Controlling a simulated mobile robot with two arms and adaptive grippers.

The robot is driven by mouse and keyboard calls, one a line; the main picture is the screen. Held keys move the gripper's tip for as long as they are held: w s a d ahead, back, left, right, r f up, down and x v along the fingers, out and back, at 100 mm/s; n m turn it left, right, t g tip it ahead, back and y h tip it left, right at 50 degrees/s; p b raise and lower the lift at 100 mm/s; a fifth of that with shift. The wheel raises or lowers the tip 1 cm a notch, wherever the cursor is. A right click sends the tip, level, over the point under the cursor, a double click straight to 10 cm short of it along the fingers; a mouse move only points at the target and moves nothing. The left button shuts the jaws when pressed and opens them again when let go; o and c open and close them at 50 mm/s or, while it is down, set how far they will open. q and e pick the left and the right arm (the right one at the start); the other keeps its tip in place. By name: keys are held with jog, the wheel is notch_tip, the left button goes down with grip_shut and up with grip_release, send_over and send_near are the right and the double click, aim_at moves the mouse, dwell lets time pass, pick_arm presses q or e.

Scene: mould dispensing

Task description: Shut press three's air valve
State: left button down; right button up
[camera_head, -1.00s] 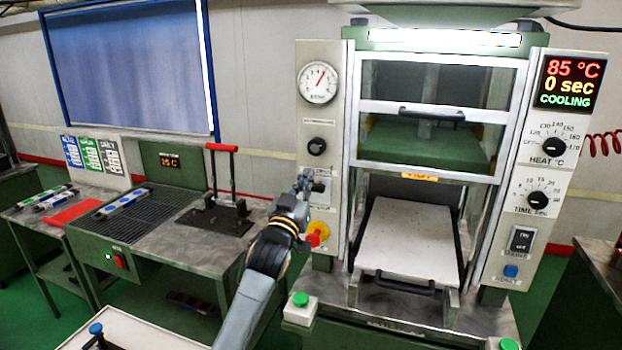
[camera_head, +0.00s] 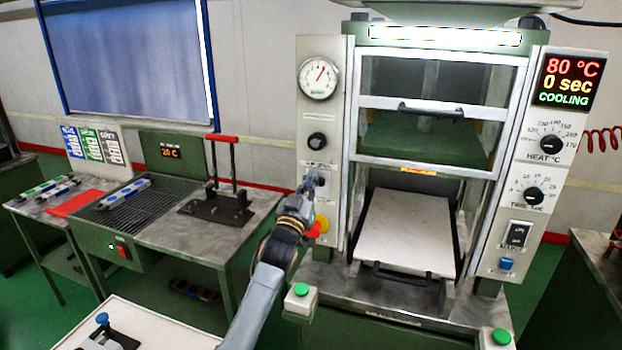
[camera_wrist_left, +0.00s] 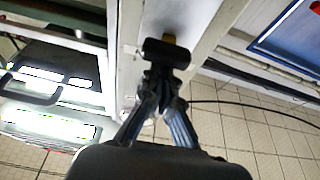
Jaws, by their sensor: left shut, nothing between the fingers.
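The press (camera_head: 440,90) stands at centre right, its display (camera_head: 570,81) reading 80 °C, 0 sec, COOLING. A small dark valve handle (camera_head: 320,181) is on its left panel, below a black round knob (camera_head: 316,141). My left gripper (camera_head: 308,187) is at this handle, its fingers shut and empty. In the left wrist view, a black crossbar handle (camera_wrist_left: 166,53) on a brass-coloured stem sits just beyond the fingertips (camera_wrist_left: 158,80). I cannot tell whether they touch it. The gripper partly hides the valve in the head view. My right gripper is not in view.
A red-and-yellow emergency button (camera_head: 320,225) is just below the gripper. A pressure gauge (camera_head: 319,80) is above. A green button (camera_head: 301,290) stands at the press's front left. A bench (camera_head: 160,245) with a grille and a red-handled tool (camera_head: 222,185) is to the left.

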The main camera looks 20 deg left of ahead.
pick_arm(q)
notch_tip(320, 180, down, 5)
jog(key=b, duration=0.3)
jog(key=shift+r, duration=0.15)
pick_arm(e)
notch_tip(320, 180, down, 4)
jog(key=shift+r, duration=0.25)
pick_arm(q)
notch_tip(320, 180, up, 5)
jog(key=p, duration=0.3)
jog(key=shift+w, duration=0.15)
jog(key=b+v, duration=0.3)
jog(key=v, duration=0.7)
jog(key=shift+s+f+b, duration=0.2)
jog(key=shift+s+b, duration=0.05)
jog(key=shift+b, duration=0.15)
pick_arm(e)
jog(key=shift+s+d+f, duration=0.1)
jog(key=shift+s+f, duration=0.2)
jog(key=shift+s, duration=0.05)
pick_arm(q)
jog(key=shift+f, duration=0.1)
